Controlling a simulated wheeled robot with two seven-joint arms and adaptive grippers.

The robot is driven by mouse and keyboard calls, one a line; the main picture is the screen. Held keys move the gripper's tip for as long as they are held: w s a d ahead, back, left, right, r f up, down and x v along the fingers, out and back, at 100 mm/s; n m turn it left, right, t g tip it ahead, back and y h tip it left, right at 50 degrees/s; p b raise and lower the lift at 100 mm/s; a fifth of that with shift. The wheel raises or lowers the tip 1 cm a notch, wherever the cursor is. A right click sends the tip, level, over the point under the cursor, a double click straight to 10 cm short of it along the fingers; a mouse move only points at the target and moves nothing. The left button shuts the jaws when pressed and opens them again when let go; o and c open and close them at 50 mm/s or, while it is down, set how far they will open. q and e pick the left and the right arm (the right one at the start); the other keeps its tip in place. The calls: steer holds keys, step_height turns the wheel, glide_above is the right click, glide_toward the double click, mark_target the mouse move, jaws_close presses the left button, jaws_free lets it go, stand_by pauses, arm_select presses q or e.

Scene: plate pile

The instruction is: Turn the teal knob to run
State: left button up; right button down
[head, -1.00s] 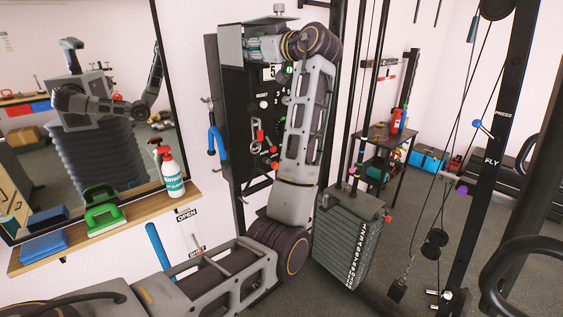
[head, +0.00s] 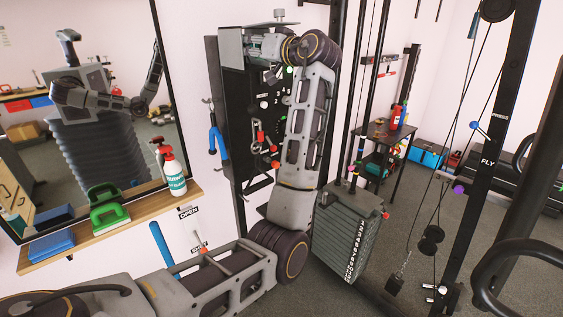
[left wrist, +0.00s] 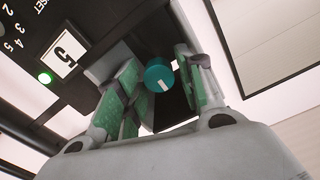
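The teal knob (left wrist: 157,73) is round with a white pointer mark and shows in the left wrist view, in front of a dark panel. My left gripper (left wrist: 157,66) is open, with green-padded fingers on either side of the knob. A gap shows between the knob and the right finger; contact on the left side cannot be told. In the head view my left gripper (head: 261,48) is at the top of the black panel (head: 233,110), and the knob cannot be made out there. Its position labels are not readable. My right gripper is not directly in view.
A metal plate (head: 230,45) projects near the hand. Red-handled parts (head: 275,164) and a blue hook (head: 218,140) are lower down. A weight stack (head: 345,235) stands right.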

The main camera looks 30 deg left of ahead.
arm_select(q)
steer(key=shift+m+p, duration=1.2)
steer(key=shift+m, duration=0.8)
steer(key=shift+m+p, duration=1.1)
steer(key=shift+m, duration=0.8)
steer(key=shift+w+m+p, duration=0.1)
steer(key=shift+m+p, duration=1.2)
steer(key=shift+m, duration=0.7)
steer(key=shift+f+m+p, duration=0.1)
steer(key=shift+m+p, duration=0.65)
steer(key=shift+m, duration=0.45)
steer(key=shift+m, duration=0.5)
steer(key=shift+f, duration=0.1)
